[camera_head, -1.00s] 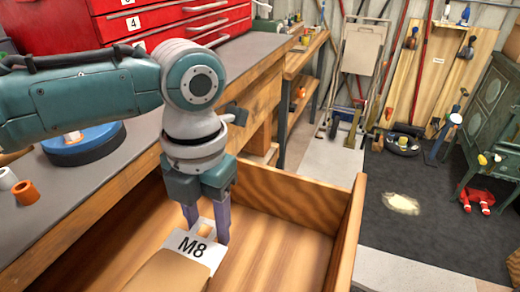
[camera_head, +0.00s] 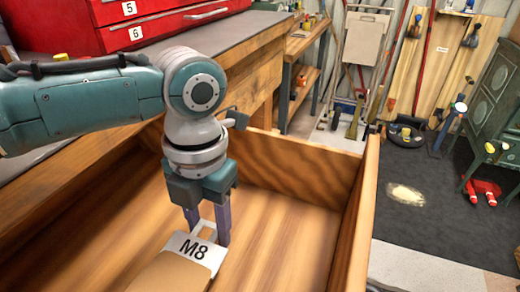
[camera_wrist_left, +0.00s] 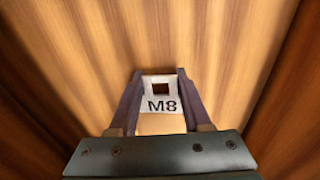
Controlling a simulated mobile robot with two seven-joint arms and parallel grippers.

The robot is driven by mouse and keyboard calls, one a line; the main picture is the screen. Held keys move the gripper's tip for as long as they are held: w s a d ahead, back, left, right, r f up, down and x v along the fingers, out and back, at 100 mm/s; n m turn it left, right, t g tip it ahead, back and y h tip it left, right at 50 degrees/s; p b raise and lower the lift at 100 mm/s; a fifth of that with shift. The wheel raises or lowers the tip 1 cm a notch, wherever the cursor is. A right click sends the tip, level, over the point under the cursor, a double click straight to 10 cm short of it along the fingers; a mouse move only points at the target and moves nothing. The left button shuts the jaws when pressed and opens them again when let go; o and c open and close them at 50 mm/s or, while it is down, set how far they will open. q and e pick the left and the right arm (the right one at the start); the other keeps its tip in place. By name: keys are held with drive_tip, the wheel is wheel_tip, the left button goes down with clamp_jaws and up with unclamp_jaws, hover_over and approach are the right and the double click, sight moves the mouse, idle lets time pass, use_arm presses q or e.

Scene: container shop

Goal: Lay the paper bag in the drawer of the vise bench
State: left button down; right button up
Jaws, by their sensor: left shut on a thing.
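The paper bag (camera_head: 172,272) is brown with a white top labelled M8 and a cut-out handle. My left gripper (camera_head: 207,228) is shut on its white top, and the bag hangs inside or just over the open drawer (camera_head: 285,167) of the bench. In the left wrist view the bag (camera_wrist_left: 161,124) sits between the two fingers, with wooden drawer boards behind it. I cannot tell whether the bag touches the drawer floor. The lower part of the bag is cut off by the frame in the head view. My right gripper is not in view.
The bench top (camera_head: 245,40) bears a red drawer cabinet (camera_head: 150,22) at the back left. The drawer's right wall (camera_head: 357,225) stands up beside free floor. A dark green cabinet (camera_head: 495,120) stands at the far right. The drawer floor right of the bag is bare.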

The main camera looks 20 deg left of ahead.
use_arm(q)
drive_tip(key=shift+c, duration=1.4)
unclamp_jaws()
drive_tip(key=shift+r, duration=0.1)
wheel_tip(320, 180, up, 10)
drive_tip(key=p, duration=0.2)
drive_tip(key=shift+w, duration=0.35)
drive_tip(key=shift+d+p, duration=0.1)
drive_tip(key=shift+p, duration=0.2)
